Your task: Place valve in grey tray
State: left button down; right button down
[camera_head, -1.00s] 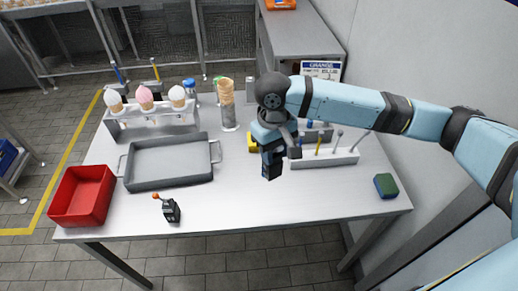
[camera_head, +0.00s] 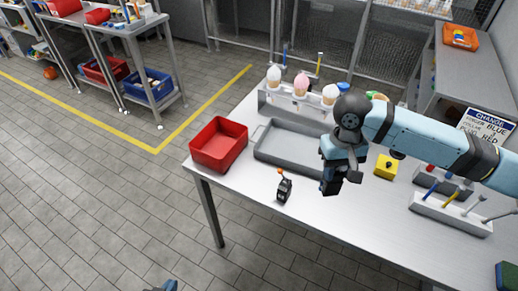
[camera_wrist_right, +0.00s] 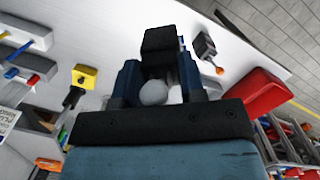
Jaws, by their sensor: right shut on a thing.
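My right gripper (camera_head: 335,172) is above the table by the right side of the grey tray (camera_head: 262,155). In the right wrist view its blue fingers (camera_wrist_right: 156,85) are shut on a black block with a grey round knob (camera_wrist_right: 153,93), likely the valve. The gripper mostly hides it in the head view. The tray is empty where I see it; my arm covers its right end. A black device with an orange knob (camera_head: 284,188) stands in front of the tray. A blue and dark tip at the bottom edge looks like my left gripper (camera_head: 164,286); its jaws are unclear.
A red bin (camera_head: 218,146) stands left of the tray. A rack with ice cream cones (camera_head: 300,100) is behind it. A yellow block (camera_head: 386,167) and a grey holder with tools (camera_head: 448,212) lie to the right. The table's front middle is clear.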

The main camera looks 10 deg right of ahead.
aim_at(296, 151)
jog(key=l+u, duration=0.1)
jog(key=u, duration=0.25)
jog(key=l+u, duration=0.15)
jog(key=u, duration=0.2)
jog(key=l+u, duration=0.1)
jog(key=u, duration=0.25)
jog(key=l, duration=0.45)
jog(key=k+l, duration=0.15)
jog(key=l, duration=0.3)
